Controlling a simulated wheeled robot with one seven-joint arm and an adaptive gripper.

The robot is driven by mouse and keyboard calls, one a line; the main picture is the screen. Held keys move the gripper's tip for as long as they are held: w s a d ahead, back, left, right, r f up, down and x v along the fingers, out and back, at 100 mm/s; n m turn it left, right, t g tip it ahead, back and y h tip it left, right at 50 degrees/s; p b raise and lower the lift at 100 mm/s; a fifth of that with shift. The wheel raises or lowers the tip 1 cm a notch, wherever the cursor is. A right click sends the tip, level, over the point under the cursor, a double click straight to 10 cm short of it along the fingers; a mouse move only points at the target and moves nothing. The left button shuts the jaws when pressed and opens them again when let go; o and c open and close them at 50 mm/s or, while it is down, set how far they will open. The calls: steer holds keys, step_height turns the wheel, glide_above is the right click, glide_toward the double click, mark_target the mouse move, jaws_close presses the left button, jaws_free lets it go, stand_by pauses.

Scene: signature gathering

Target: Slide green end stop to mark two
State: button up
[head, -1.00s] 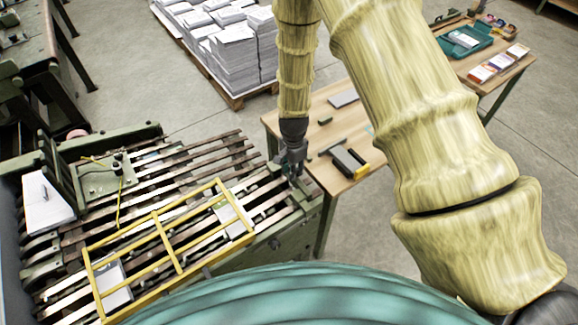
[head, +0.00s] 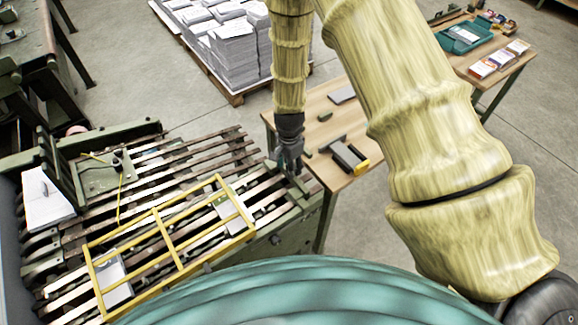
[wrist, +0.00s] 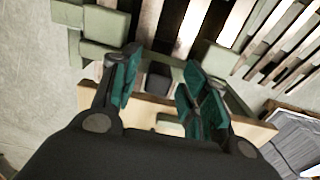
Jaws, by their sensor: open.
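My gripper (head: 291,163) hangs fingers-down at the right end of the slatted machine bed, over green metal parts there. The wrist view shows my gripper (wrist: 163,88) open, its teal-padded fingers apart. A dark block (wrist: 158,80) shows between the fingers, and I cannot tell whether they touch it. A green bar (wrist: 103,54) lies beyond the fingers at the bed's end. Which green part is the end stop is hard to tell, as my gripper partly covers that area in the head view. No mark numbers are readable.
A yellow frame (head: 176,240) lies over the slats (head: 190,163). A wooden table (head: 330,128) stands close behind my gripper, with a black-and-yellow tool (head: 349,158) and small blocks on it. Paper stacks (head: 235,55) stand on a pallet farther back.

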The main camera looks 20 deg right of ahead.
step_height(320, 180, up, 11)
steer(key=shift+r, duration=0.2)
stand_by(0.4)
stand_by(0.4)
